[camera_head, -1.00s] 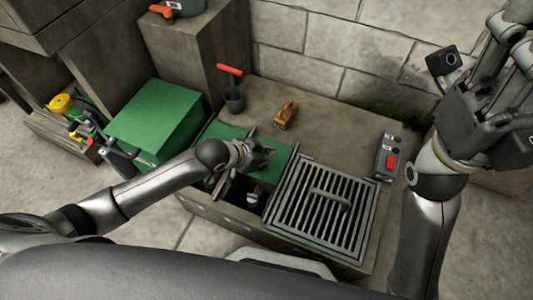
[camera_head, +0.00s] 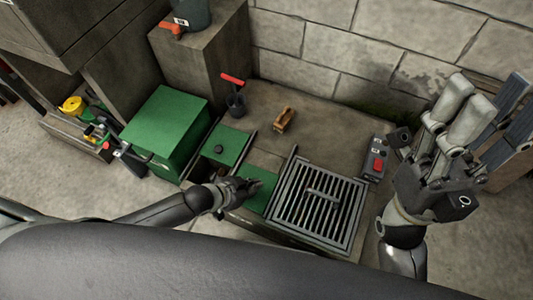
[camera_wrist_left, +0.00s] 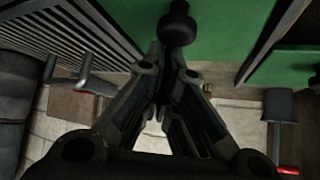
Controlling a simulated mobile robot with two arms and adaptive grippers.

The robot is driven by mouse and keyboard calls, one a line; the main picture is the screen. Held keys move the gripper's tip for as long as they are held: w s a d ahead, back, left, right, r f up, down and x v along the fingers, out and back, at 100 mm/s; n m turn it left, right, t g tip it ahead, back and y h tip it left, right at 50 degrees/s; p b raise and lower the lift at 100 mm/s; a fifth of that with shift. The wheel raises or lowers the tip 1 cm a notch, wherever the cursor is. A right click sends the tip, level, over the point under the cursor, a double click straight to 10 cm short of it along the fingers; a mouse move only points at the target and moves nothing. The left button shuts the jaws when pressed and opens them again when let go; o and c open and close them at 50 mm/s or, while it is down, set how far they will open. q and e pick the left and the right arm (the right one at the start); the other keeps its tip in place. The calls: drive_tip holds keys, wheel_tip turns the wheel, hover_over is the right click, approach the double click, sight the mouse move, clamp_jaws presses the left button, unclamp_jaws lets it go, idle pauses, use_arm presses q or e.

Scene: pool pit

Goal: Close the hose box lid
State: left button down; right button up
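A low stone box (camera_head: 330,115) has two green panels set in its top. The rear-left panel (camera_head: 237,136) carries a black knob (camera_head: 218,149). The front panel (camera_head: 263,183) lies beside my left gripper (camera_head: 247,187), partly hidden by it. In the left wrist view a green panel (camera_wrist_left: 225,25) with a black knob (camera_wrist_left: 177,25) lies just beyond the fingers. I cannot tell whether they touch it or how far they are closed. A separate green box (camera_head: 165,125) stands left, its top down. Which green cover is the hose box lid is unclear. My right gripper (camera_head: 485,105) is open and empty, raised at right.
A metal grate (camera_head: 319,194) with a handle lies right of the front panel. A black cup with a red-handled tool (camera_head: 235,100), a wooden block (camera_head: 284,119) and a control box with a red button (camera_head: 376,160) sit on the stone top. A wall closes off the back.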

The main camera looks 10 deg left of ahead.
use_arm(q)
drive_tip(key=shift+s+a+f, duration=0.15)
drive_tip(key=shift+s+f, duration=0.15)
drive_tip(key=shift+s+a+r, duration=0.15)
drive_tip(key=shift+s, duration=0.05)
drive_tip(key=v, duration=1.1)
drive_tip(key=shift+w+r, duration=0.2)
drive_tip(key=shift+r, duration=0.3)
